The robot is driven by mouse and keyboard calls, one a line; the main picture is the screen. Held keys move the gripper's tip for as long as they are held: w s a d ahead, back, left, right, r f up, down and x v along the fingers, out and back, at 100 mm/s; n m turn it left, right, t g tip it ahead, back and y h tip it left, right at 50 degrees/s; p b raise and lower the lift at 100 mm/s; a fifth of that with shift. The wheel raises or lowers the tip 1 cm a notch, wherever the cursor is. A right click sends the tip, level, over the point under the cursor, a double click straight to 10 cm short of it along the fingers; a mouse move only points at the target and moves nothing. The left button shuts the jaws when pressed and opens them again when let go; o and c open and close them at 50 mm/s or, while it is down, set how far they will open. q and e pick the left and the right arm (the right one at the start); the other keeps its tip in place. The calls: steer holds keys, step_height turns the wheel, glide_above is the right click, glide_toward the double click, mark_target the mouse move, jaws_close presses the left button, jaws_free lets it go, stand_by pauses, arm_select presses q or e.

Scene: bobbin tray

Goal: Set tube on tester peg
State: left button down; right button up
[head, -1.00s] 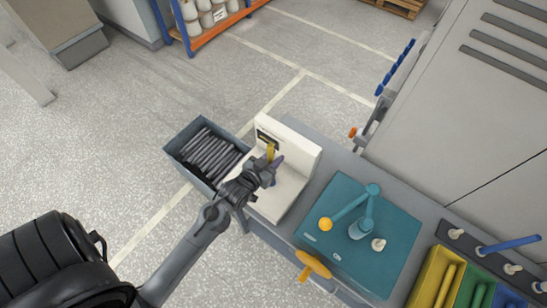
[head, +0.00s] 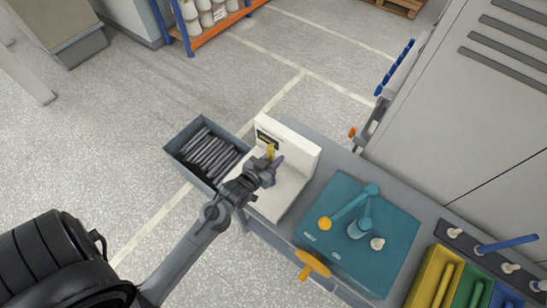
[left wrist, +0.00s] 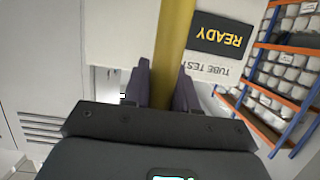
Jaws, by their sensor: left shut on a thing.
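A yellow tube (head: 270,150) is held upright at the white tester (head: 300,150), in front of its back panel. My left gripper (head: 272,164) is shut on the tube. In the left wrist view the yellow tube (left wrist: 174,45) runs up between the two dark fingers of the left gripper (left wrist: 163,88). The tester's dark display (left wrist: 222,38) reads READY, with a TUBE TEST label below it. The peg is hidden behind the gripper and tube, so I cannot tell whether the tube is around it. My right gripper is not in view.
A grey bin (head: 178,152) of dark tubes stands left of the tester. A teal board (head: 395,262) with a jointed arm lies to the right. Yellow, green and blue trays (head: 428,275) are at the lower right. An orange knob (head: 314,263) juts from the bench front.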

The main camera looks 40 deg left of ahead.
arm_select(q)
steer(key=shift+p, duration=0.4)
steer(key=shift+f+b, duration=0.35)
steer(key=shift+f, duration=0.25)
stand_by(0.7)
steer(key=c, duration=1.2)
jaws_free()
steer(key=shift+o, duration=0.2)
steer(key=shift+s+r+p, duration=0.2)
steer(key=shift+s+p, duration=0.2)
steer(key=shift+p, duration=0.05)
steer(key=p+v, duration=0.7)
steer(key=v, duration=0.3)
